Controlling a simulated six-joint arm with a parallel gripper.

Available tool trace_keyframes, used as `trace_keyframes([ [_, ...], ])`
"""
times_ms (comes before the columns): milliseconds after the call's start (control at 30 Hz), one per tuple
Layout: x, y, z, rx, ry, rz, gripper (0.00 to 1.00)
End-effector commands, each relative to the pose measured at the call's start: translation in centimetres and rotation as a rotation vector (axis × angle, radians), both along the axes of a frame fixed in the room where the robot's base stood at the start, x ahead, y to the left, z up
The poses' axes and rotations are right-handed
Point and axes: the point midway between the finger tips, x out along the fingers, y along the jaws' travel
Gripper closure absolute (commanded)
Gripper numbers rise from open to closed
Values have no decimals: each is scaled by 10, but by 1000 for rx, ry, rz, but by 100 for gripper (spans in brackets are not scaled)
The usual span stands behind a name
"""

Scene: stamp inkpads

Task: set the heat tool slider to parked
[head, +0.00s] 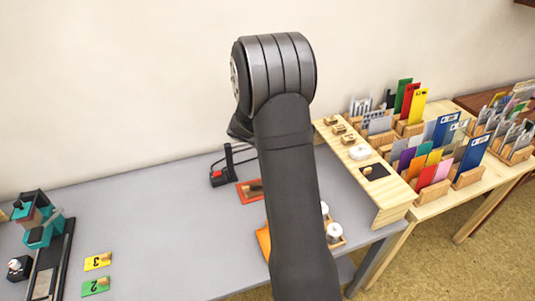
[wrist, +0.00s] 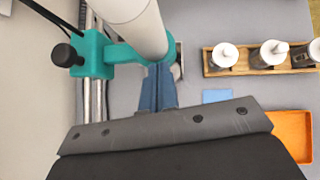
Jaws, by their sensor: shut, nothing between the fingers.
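The heat tool is a white cylinder (wrist: 130,15) held in a teal slider bracket (wrist: 92,55) with a black knob at its left, at the top left of the wrist view. The bracket sits on silver rails (wrist: 95,100). My gripper (wrist: 160,70) is shut with nothing between its blue-grey fingers. Its fingertips are close beside the teal arm of the bracket, just below the white cylinder; I cannot tell whether they touch. In the head view my arm covers the middle of the table, and I cannot make out the heat tool or my fingers there.
A wooden rack (wrist: 209,66) of white-topped bottles, a blue pad (wrist: 217,96) and an orange tray (wrist: 306,125) lie to the right. Another teal device (head: 42,236) and numbered cards (head: 97,261) are at the table's left. A wooden shelf (head: 392,214) stands right.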

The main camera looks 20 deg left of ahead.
Motion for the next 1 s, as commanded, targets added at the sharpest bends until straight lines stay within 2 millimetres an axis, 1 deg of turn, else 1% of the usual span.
trace_keyframes([
  [100,5,-5,0,0,0,1,100],
  [333,7,-7,1,-2,-3,-1,100],
  [467,7,-7,1,-4,-5,-1,100],
  [567,2,-3,2,-3,-4,-1,100],
  [667,-9,6,1,-2,-3,3,100],
  [800,-35,26,1,1,0,9,100],
  [900,-48,36,22,4,-3,8,100],
  [1000,-62,46,38,4,-2,8,100],
])
